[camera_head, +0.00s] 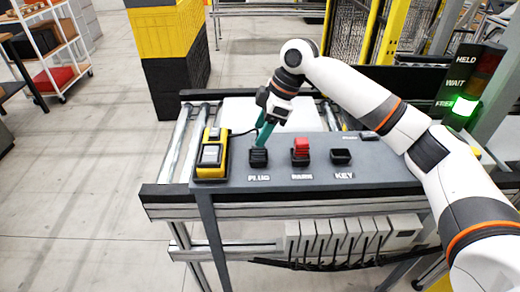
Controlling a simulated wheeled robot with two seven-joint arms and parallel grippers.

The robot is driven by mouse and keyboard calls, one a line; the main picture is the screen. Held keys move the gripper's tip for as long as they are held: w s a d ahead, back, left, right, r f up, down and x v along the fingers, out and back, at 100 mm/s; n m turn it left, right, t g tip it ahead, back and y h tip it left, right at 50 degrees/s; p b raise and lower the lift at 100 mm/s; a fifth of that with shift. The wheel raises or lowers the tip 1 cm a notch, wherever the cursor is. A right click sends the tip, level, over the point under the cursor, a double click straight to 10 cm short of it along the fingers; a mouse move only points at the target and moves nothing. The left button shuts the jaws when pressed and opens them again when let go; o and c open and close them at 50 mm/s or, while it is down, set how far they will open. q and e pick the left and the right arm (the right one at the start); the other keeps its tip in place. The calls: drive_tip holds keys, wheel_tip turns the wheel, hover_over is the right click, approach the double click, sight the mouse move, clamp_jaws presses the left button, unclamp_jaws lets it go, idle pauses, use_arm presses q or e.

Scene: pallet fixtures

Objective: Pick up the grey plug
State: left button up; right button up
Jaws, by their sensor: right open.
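My right gripper (264,134), with teal fingers, points down over the grey panel, just above and behind the dark block (258,158) at the PLUG label. It is open. I cannot tell whether the fingers touch that block or have anything between them. A yellow housing (224,160) with light grey parts (210,155) on top sits at the panel's left end. A thin dark cable (241,133) runs from near the housing towards my gripper. I cannot tell for sure which piece is the grey plug. My left gripper is not in view.
The panel (380,181) also bears a red block (300,146) and a dark KEY block (341,157). Behind it, a white plate (236,112) lies over the rollers (187,140). A signal post (466,82) at the right shows a lit green lamp (464,106).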

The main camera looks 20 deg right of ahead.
sight(258, 152)
drive_tip(key=shift+f, duration=0.4)
drive_tip(key=x, duration=0.1)
drive_tip(key=p+x, duration=0.1)
drive_tip(key=x, duration=0.1)
drive_tip(key=shift+d+f+p, duration=0.2)
drive_tip(key=shift+f+p, duration=0.1)
drive_tip(key=shift+f, duration=0.1)
drive_tip(key=shift+w+a+f, duration=0.1)
drive_tip(key=shift+w+f, duration=0.05)
drive_tip(key=shift+f, duration=0.4)
drive_tip(key=shift+r, duration=0.1)
drive_tip(key=c, duration=1.1)
